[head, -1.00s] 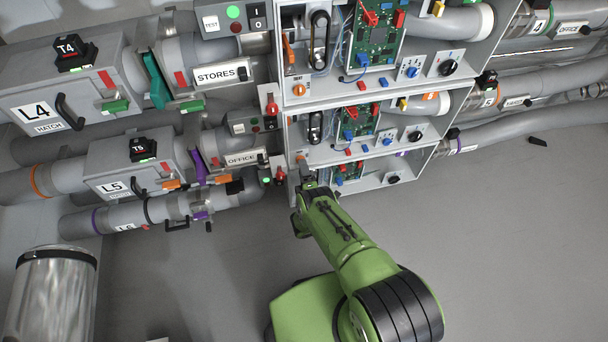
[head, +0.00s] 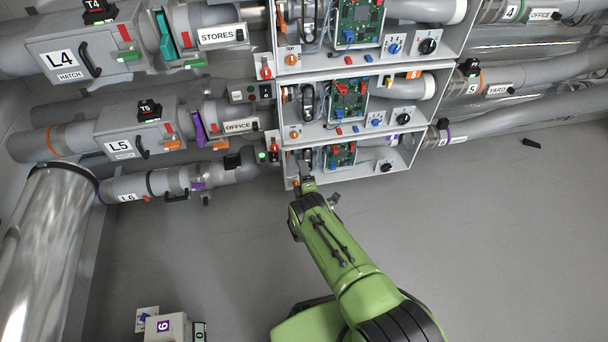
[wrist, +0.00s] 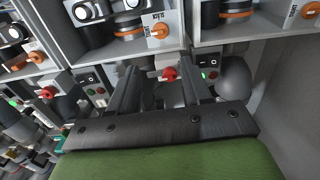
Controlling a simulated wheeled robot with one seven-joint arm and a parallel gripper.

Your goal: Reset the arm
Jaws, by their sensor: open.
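My green arm reaches up from the bottom of the head view. My gripper (head: 306,184) is at the lower edge of the bottom blower box (head: 350,168), and its fingers are small and partly hidden there. In the wrist view my gripper (wrist: 158,88) shows two dark fingers spread apart with nothing held between them. A red knob (wrist: 169,74) on a switch panel shows beyond the gap between the fingers. I cannot tell whether the fingers touch the panel.
Stacked open boxes with circuit boards (head: 351,100) and dials fill the upper middle. Pipes with hatch L4 (head: 85,58) and hatch L5 (head: 135,140) run left.

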